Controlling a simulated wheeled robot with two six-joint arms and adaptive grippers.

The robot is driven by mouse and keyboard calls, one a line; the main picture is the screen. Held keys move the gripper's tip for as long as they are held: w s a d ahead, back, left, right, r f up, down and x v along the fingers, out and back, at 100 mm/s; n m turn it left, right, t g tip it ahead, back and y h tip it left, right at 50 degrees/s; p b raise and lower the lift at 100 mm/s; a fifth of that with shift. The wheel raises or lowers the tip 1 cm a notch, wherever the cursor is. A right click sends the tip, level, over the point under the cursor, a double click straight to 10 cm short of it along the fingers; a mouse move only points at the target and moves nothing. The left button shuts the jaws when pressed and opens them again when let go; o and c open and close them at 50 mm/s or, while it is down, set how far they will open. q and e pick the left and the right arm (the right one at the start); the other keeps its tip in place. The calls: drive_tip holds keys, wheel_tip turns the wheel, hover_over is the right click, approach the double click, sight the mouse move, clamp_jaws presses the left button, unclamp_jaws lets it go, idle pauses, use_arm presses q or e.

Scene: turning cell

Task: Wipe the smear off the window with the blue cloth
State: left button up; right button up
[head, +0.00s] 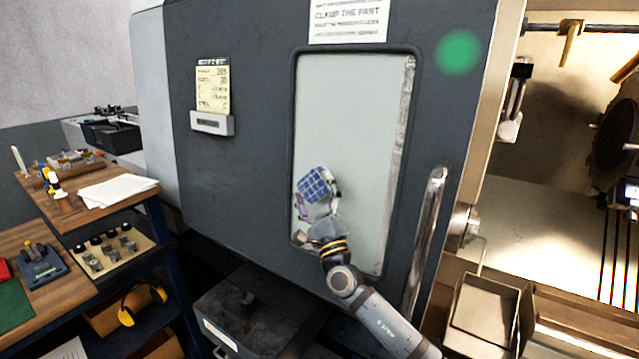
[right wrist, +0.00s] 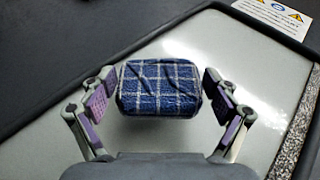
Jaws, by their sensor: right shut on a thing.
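The window (head: 345,120) is a tall pale pane in the dark grey machine door. A mottled grey streak (head: 403,110), which looks like the smear, runs down its right edge; it also shows at the right of the right wrist view (right wrist: 294,130). My right gripper (head: 318,192) is in front of the window's lower left part, shut on the blue checked cloth (head: 313,184). In the right wrist view the folded cloth (right wrist: 160,88) sits between the fingers, over the pane. I cannot tell whether it touches the glass. My left gripper is not in view.
A vertical metal handle (head: 424,240) stands right of the window. The open machine interior (head: 545,200) is at the far right. A wooden bench (head: 90,205) with papers and small tools is at the left. A dark cabinet (head: 260,310) stands below the door.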

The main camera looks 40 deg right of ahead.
drive_tip(key=shift+s+a+r, duration=0.1)
drive_tip(key=shift+s+a, duration=0.15)
drive_tip(key=shift+a, duration=0.45)
drive_tip(key=a, duration=0.1)
drive_tip(key=s+a, duration=0.1)
drive_tip(key=shift+s+a+r, duration=0.1)
drive_tip(key=shift+a+r, duration=0.1)
drive_tip(key=shift+a, duration=0.2)
drive_tip(key=shift+d, duration=0.1)
